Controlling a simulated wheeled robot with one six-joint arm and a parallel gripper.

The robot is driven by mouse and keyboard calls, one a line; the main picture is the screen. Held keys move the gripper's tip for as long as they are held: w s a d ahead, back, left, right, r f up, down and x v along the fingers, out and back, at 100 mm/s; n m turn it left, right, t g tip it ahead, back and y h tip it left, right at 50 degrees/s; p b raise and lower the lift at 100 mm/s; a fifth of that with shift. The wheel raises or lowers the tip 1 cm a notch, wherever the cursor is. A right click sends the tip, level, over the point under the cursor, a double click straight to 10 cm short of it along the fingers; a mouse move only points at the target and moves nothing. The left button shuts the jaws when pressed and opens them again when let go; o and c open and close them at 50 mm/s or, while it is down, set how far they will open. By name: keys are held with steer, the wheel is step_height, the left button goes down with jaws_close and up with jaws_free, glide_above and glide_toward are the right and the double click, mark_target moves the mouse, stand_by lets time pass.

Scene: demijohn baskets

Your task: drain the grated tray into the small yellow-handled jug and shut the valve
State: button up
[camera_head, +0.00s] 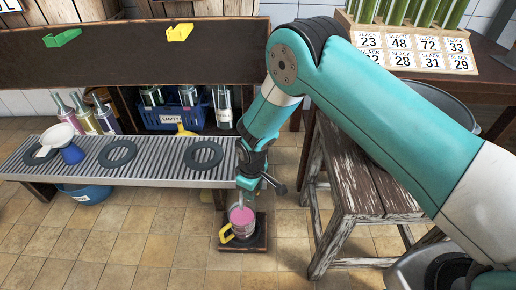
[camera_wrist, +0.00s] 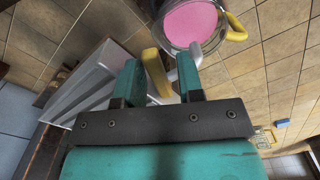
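The grated tray (camera_head: 140,172) is a long, low grey slatted bench at the left. The small yellow-handled jug (camera_head: 241,222) stands upright below its right end and holds pink liquid. The jug also shows at the top of the wrist view (camera_wrist: 194,24), its yellow handle to the right. My gripper (camera_head: 248,182) is at the tray's right end, above the jug. In the wrist view its teal fingers (camera_wrist: 160,68) stand apart on either side of a yellow lever (camera_wrist: 155,72), seemingly the valve's handle, with a gap at the right finger. In the head view my gripper hides the valve.
Dark rings (camera_head: 203,155), a white funnel (camera_head: 57,134) and a blue flask (camera_head: 72,154) are on the tray. The jug stands on a dark square base (camera_head: 259,236). A worn wooden bench (camera_head: 352,185) is close on the right. Tiled floor ahead is clear.

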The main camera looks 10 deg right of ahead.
steer(key=s+d+r+m+p, duration=0.1)
steer(key=s+r+p, duration=0.1)
steer(key=r, duration=1.3)
steer(key=s+r+m+y+p, duration=0.1)
steer(key=s+r+m+p, duration=0.1)
steer(key=r, duration=1.4)
steer(key=shift+s+d+m+y+p, duration=0.35)
steer(key=shift+s+p, duration=0.4)
steer(key=shift+p, duration=0.65)
